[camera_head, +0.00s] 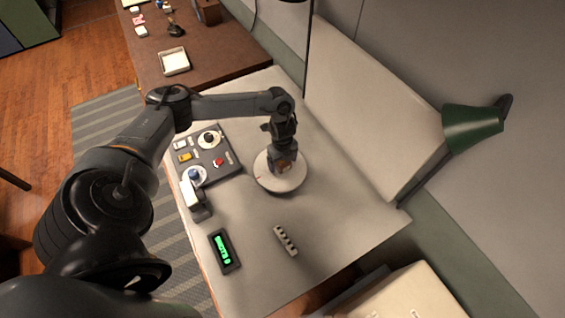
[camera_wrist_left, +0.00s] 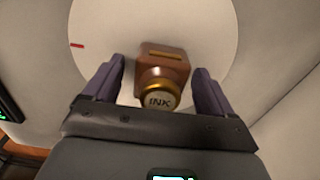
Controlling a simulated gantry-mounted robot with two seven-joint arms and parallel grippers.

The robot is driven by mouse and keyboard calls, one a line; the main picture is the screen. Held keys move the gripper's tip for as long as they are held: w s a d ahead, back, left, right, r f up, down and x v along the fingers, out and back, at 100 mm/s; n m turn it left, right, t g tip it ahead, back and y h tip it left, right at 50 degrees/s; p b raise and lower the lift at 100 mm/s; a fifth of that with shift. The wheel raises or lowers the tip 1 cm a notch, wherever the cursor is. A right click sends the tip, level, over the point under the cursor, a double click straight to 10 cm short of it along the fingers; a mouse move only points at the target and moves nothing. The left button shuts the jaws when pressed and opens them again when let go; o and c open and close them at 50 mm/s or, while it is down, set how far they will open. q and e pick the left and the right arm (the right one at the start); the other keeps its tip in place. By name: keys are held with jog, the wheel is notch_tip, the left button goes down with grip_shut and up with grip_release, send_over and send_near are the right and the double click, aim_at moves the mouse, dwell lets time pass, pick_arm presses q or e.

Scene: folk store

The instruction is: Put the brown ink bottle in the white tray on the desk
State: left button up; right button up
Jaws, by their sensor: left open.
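The brown ink bottle (camera_wrist_left: 162,66) stands on a round white disc (camera_wrist_left: 211,25), with its gold cap marked INK facing the left wrist camera. In the head view the bottle (camera_head: 284,166) shows only in part below my left gripper (camera_head: 284,160). In the left wrist view my left gripper (camera_wrist_left: 160,88) is open, with one finger on each side of the bottle and gaps visible between. A white tray (camera_head: 174,62) sits on the brown desk (camera_head: 211,58) at the upper left of the head view. My right gripper is not in view.
A control panel (camera_head: 228,158) with knobs and buttons lies left of the disc (camera_head: 267,182). A green-lit display (camera_head: 225,251) and a small grey rack (camera_head: 286,240) are nearer. A green lamp (camera_head: 472,127) is at right. Small items, including a dark bottle (camera_head: 176,30), stand behind the tray.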

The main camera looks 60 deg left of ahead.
pick_arm(q)
jog(key=c, duration=1.2)
jog(key=shift+c, duration=0.2)
